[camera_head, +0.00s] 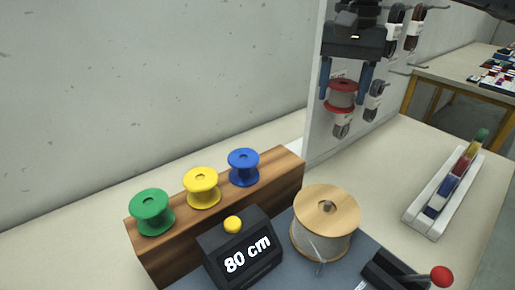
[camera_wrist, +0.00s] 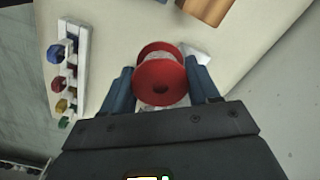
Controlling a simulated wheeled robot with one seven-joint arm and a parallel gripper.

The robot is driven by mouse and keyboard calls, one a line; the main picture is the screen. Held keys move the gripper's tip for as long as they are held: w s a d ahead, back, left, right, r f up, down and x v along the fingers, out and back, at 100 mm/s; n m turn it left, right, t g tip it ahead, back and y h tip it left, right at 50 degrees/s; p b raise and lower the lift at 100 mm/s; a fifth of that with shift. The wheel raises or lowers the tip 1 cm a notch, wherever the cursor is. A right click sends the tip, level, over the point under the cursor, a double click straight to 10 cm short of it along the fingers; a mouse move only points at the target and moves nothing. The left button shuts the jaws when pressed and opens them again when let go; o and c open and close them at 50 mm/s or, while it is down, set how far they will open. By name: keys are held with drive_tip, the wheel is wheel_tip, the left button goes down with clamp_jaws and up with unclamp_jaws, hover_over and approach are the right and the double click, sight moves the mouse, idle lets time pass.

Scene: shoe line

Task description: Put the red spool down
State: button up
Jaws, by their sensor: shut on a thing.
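The red spool (camera_head: 341,94) has red flanges and a pale wound middle. My gripper (camera_head: 346,82) is shut on it, with one blue finger on each side, and holds it up in the air in front of the white panel. In the wrist view the red spool (camera_wrist: 161,76) sits between the fingers of my gripper (camera_wrist: 163,84), above the pale table. A green spool (camera_head: 152,211), a yellow spool (camera_head: 201,187) and a blue spool (camera_head: 243,167) stand in a row on a wooden block (camera_head: 282,180).
A black box reading "80 cm" (camera_head: 243,257) and a large wooden reel (camera_head: 326,215) stand in front of the block. A red-knobbed lever (camera_head: 441,275) is at the lower right. A white rack of coloured pieces (camera_head: 440,205) lies on the right. Laces hang on the white panel (camera_head: 322,123).

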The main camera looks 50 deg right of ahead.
drive_tip(key=shift+w, duration=0.25)
drive_tip(key=w+a+f+p, duration=0.1)
drive_tip(key=w+a+f, duration=0.3)
drive_tip(key=w+a, duration=0.1)
drive_tip(key=w+a+f+p, duration=0.1)
drive_tip(key=w+a+f, duration=0.1)
drive_tip(key=a, duration=0.1)
drive_tip(key=shift+w+f+p, duration=0.2)
drive_tip(key=shift+f+p, duration=0.1)
drive_tip(key=shift+f, duration=0.05)
wheel_tip(320, 180, down, 4)
drive_tip(key=shift+r+p, duration=0.2)
drive_tip(key=shift+p, duration=0.25)
drive_tip(key=shift+f, duration=0.25)
drive_tip(key=shift+f+b, duration=0.2)
drive_tip(key=shift+b, duration=0.1)
drive_tip(key=o, duration=1.3)
drive_tip(key=shift+r, duration=0.15)
